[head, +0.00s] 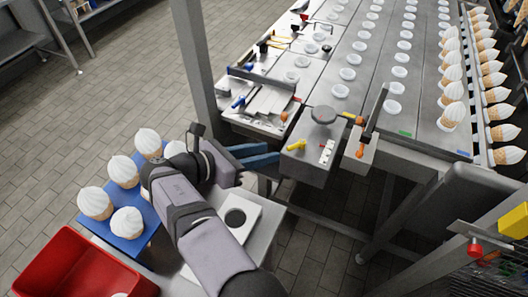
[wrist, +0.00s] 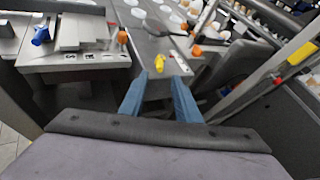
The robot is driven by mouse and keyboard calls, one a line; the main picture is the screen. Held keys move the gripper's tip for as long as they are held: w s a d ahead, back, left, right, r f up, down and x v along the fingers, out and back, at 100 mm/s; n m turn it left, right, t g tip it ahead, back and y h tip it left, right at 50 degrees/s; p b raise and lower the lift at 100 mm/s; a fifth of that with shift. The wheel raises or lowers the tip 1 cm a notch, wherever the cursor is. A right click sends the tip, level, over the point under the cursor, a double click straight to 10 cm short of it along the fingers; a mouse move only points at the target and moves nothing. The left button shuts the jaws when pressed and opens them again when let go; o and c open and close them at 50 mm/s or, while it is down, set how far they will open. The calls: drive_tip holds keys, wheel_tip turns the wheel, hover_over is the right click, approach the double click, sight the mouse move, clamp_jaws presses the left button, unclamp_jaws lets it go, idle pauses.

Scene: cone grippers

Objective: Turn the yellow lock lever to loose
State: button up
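The small yellow lock lever (head: 297,144) sits on top of a grey metal block (head: 308,168) at the near end of the machine. It also shows in the wrist view (wrist: 160,63), just beyond my fingertips and roughly between them in the picture. My gripper (head: 279,153) points at the block from the left, its blue fingers apart with nothing between them. In the wrist view the two blue fingers (wrist: 161,80) are clearly spread. I see no contact with the lever, though the exact gap is hard to judge.
A white marked plate (head: 327,152) and a round grey knob (head: 323,115) are on the block beside the lever. A bar with an orange knob (head: 360,151) stands just right. A blue tray (head: 128,243) with cones and a red bin (head: 75,268) are at lower left.

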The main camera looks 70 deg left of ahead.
drive_tip(key=w+d+r+m+h+p, duration=0.3)
drive_tip(key=w+r+p, duration=0.25)
drive_tip(key=w, duration=0.55)
drive_tip(key=w+d+r+m+h+p, duration=0.2)
drive_tip(key=w+d+r+p, duration=0.3)
drive_tip(key=w, duration=0.7)
drive_tip(key=n+g+y+p, duration=0.2)
drive_tip(key=n+g+y, duration=0.15)
drive_tip(key=g, duration=1.05)
approach(291, 147)
drive_tip(key=shift+m+y, duration=0.35)
drive_tip(key=shift+m, duration=0.1)
drive_tip(key=shift+d+p+x, duration=0.15)
drive_tip(key=shift+p+x, duration=0.45)
drive_tip(key=shift+x, duration=1.45)
drive_tip(key=shift+d+p+x, duration=0.15)
drive_tip(key=shift+p+x, duration=0.45)
drive_tip(key=shift+x, duration=1.45)
drive_tip(key=shift+f, duration=0.1)
